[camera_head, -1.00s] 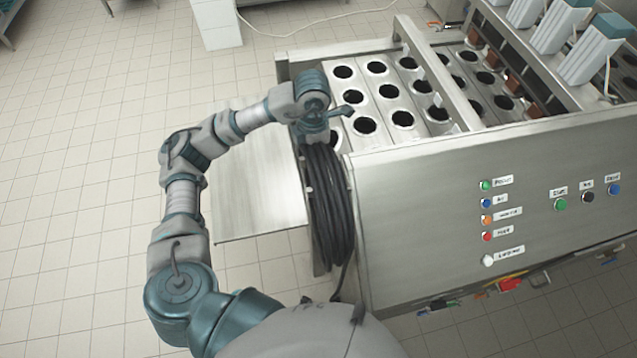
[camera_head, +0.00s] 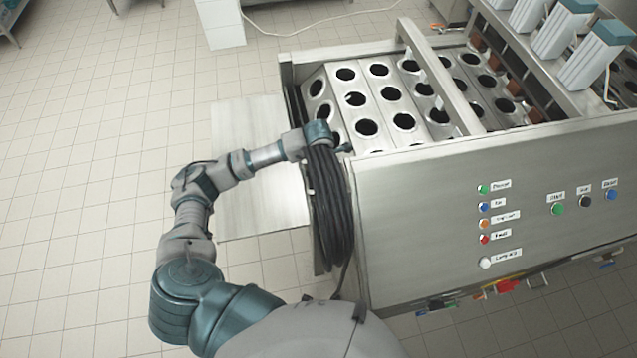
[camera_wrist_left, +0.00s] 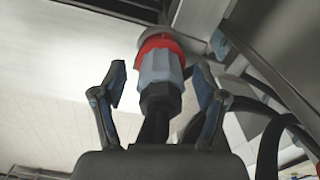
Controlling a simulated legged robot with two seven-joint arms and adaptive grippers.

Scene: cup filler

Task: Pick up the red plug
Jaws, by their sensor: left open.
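The red plug (camera_wrist_left: 160,45) shows in the left wrist view, with a red ring, a grey ribbed body and a black cable end toward me. My left gripper (camera_wrist_left: 160,84) is open. Its two fingers stand on either side of the plug's grey body, with visible gaps. The plug's far end meets a pale round part at the top of the view. In the head view the left hand is down by the black cable coil (camera_head: 330,215), its fingers mostly hidden. I cannot make out the plug there. My right gripper is not in view.
The steel cup filler (camera_head: 420,210) stands right of the arm, with rows of round holes on top and coloured buttons on its front. A flat metal plate (camera_head: 262,205) lies left of the coil. A black cable (camera_wrist_left: 268,150) curves right of the fingers. Tiled floor at left is open.

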